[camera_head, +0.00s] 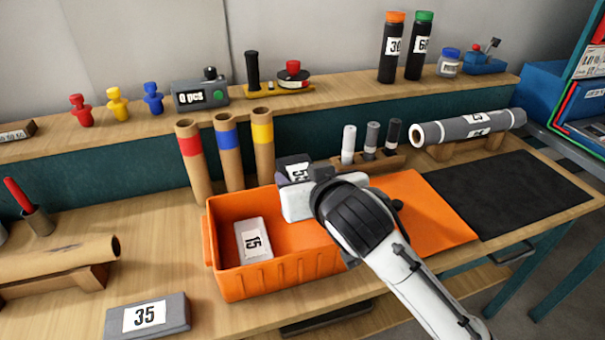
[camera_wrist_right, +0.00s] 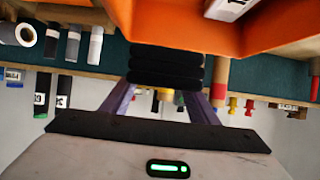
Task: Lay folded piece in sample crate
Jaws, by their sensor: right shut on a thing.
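The orange sample crate (camera_head: 280,283) stands on the bench, with a light grey piece labelled 15 (camera_head: 254,240) lying in its left part. My right gripper (camera_head: 295,184) is shut on a dark folded piece (camera_head: 289,164) with a white label, at the crate's back right corner. The gripper hides part of the piece and that corner. In the right wrist view the folded piece (camera_wrist_right: 165,66) shows as dark stacked layers between the fingers, with the orange crate wall (camera_wrist_right: 180,20) close by. I cannot tell whether piece and crate touch. My left gripper is not in view.
Three cardboard tubes (camera_head: 232,155) with coloured bands stand behind the crate. An orange sheet (camera_head: 430,208) and a black mat (camera_head: 510,190) lie to the right. A grey block labelled 35 (camera_head: 150,316) and a brown roll (camera_head: 60,260) on a stand are left.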

